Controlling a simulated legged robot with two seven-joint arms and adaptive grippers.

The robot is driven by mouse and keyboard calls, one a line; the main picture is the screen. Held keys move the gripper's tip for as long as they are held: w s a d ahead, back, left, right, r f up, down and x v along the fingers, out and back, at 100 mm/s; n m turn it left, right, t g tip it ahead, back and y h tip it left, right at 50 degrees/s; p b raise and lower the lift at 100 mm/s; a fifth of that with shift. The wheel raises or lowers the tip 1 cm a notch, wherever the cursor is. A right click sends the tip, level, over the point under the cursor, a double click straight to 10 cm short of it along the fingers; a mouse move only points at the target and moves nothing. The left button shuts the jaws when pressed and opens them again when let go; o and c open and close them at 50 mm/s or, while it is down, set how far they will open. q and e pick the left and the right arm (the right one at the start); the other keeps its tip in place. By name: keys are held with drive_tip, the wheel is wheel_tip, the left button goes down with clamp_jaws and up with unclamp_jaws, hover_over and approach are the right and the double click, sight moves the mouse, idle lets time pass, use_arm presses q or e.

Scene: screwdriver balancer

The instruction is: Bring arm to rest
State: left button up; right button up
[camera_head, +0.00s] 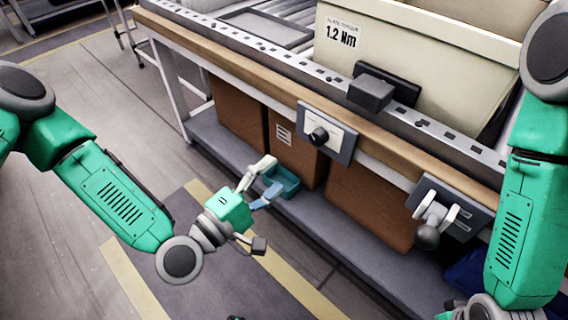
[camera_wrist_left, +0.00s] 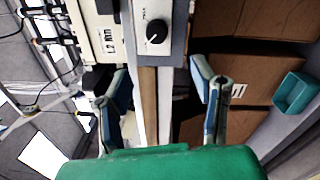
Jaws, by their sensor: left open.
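My left gripper (camera_head: 262,184) is open and empty in the head view. It hangs in front of the workbench, over the floor and below the bench top's front edge. In the left wrist view its two fingers (camera_wrist_left: 160,100) stand wide apart with nothing between them. Behind them is the bench edge. My right arm (camera_head: 513,215) comes down at the right of the head view.
The workbench edge (camera_head: 270,85) carries a black knob panel (camera_head: 327,133) and a lever panel (camera_head: 447,208). A cream panel marked 1.2 Nm (camera_head: 430,60) stands on top. Brown boxes (camera_head: 370,205) and a teal bin (camera_head: 284,180) sit on the lower shelf. Floor at left is clear.

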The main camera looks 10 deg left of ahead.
use_arm(q)
drive_tip(key=shift+s, duration=0.1)
use_arm(e)
drive_tip(key=shift+d, duration=0.1)
idle(0.3)
use_arm(q)
drive_tip(key=s+a+f+m+g+y+p, duration=0.25)
drive_tip(key=s+f+m+g+p, duration=0.25)
drive_tip(key=s+f+m+g, duration=0.6)
drive_tip(key=s+a+m+g+y+p, duration=0.1)
drive_tip(key=s+a+y, duration=0.3)
drive_tip(key=a, duration=0.5)
drive_tip(key=s+a+m+g+y+p, duration=0.2)
drive_tip(key=s+a+y, duration=0.2)
drive_tip(key=a, duration=0.5)
drive_tip(key=shift+s+r, duration=0.25)
drive_tip(key=shift+s, duration=0.45)
use_arm(e)
wheel_tip(320, 180, up, 8)
drive_tip(key=shift+r, duration=0.15)
use_arm(q)
drive_tip(key=shift+w+y, duration=0.1)
drive_tip(key=shift+y, duration=0.15)
drive_tip(key=shift+c, duration=0.4)
use_arm(e)
drive_tip(key=shift+c, duration=0.4)
